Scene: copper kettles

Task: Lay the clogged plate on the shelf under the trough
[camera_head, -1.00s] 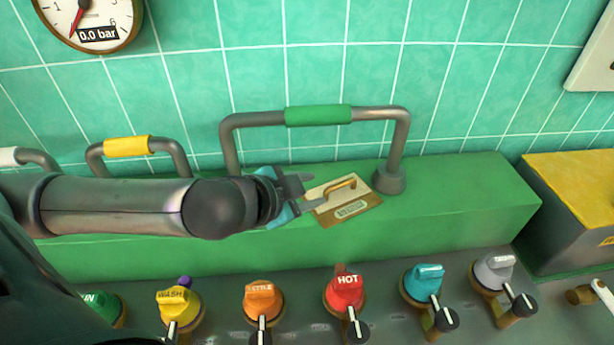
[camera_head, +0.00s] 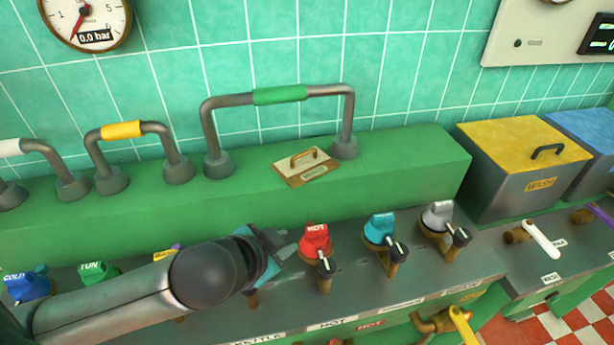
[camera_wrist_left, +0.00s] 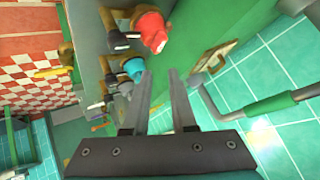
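A cream and brown plate (camera_head: 306,166) with a brass handle and a small label lies flat on the green ledge (camera_head: 405,165), in front of the green-gripped pipe. I cannot tell whether it is clogged. It also shows edge-on in the left wrist view (camera_wrist_left: 213,60). My left gripper (camera_head: 286,246) is over the knob panel, left of the red HOT knob, below and apart from the plate. In the left wrist view its fingers (camera_wrist_left: 159,74) are spread with nothing between them. My right gripper is not in view. I cannot make out a shelf under a trough.
The red HOT knob (camera_head: 316,243), teal knob (camera_head: 380,228) and grey knob (camera_head: 437,216) stand up from the panel. A pipe with a green grip (camera_head: 279,95) arches over the ledge. A yellow-lidded WASH box (camera_head: 525,145) stands at right. Red and white floor (camera_head: 590,318) shows lower right.

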